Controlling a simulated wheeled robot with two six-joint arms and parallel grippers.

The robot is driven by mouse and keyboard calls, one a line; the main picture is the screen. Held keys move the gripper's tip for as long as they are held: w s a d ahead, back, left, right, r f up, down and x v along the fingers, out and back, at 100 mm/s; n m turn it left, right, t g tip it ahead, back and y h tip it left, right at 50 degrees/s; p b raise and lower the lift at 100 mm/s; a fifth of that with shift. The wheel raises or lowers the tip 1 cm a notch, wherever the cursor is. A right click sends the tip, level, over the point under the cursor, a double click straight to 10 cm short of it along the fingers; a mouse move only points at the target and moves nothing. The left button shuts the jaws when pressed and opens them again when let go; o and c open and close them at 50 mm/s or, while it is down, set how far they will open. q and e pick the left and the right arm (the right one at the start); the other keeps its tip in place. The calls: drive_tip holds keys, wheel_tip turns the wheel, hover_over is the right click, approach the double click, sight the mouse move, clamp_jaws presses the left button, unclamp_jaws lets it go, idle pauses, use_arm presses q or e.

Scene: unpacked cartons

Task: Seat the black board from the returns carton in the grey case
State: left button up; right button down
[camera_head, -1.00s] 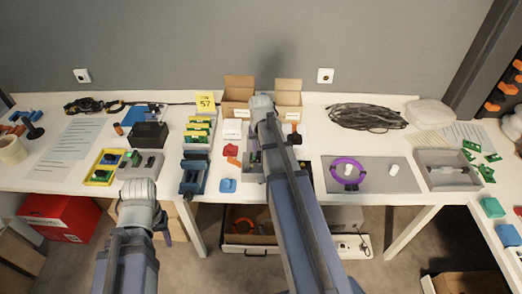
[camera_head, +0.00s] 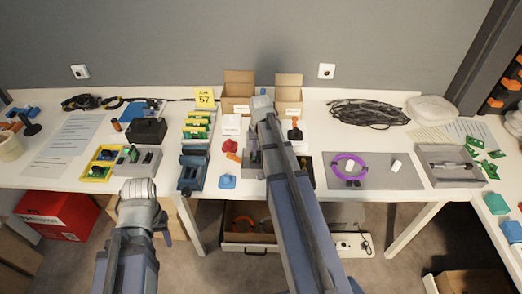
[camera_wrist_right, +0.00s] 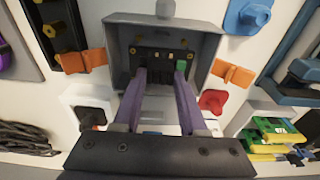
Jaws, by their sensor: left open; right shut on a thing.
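The grey case (camera_wrist_right: 205,28) lies open on the table in the right wrist view; its wall also shows beside my right arm in the head view (camera_head: 250,165). The black board (camera_wrist_right: 160,60), with a small green part on it, is inside the case outline, near the wall closest to my gripper. My right gripper (camera_wrist_right: 160,78) is shut on the board's near edge. I cannot tell whether the board rests on the case floor. My right arm hides these fingers in the head view. My left gripper (camera_head: 164,228) is open and empty, low at the table's front edge.
Two cardboard cartons (camera_head: 238,92) (camera_head: 289,95) stand at the back; their labels are unreadable. Orange clamps (camera_wrist_right: 82,56) (camera_wrist_right: 236,74) flank the case. A red piece (camera_wrist_right: 213,101) and a blue piece (camera_head: 227,182) lie close by. A grey mat with a purple ring (camera_head: 349,166) lies to the right.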

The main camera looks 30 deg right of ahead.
drive_tip(key=shift+f+b, duration=2)
drive_tip(key=shift+f, duration=0.1)
drive_tip(key=shift+c, duration=1.9)
unclamp_jaws()
drive_tip(key=shift+r, duration=0.1)
drive_tip(key=r+p, duration=0.5)
drive_tip(key=s+r+p, duration=0.1)
drive_tip(key=r+p, duration=0.1)
drive_tip(key=p, duration=0.1)
drive_tip(key=shift+a+r, duration=0.25)
drive_tip(key=shift+r, duration=0.1)
drive_tip(key=shift+w, duration=0.1)
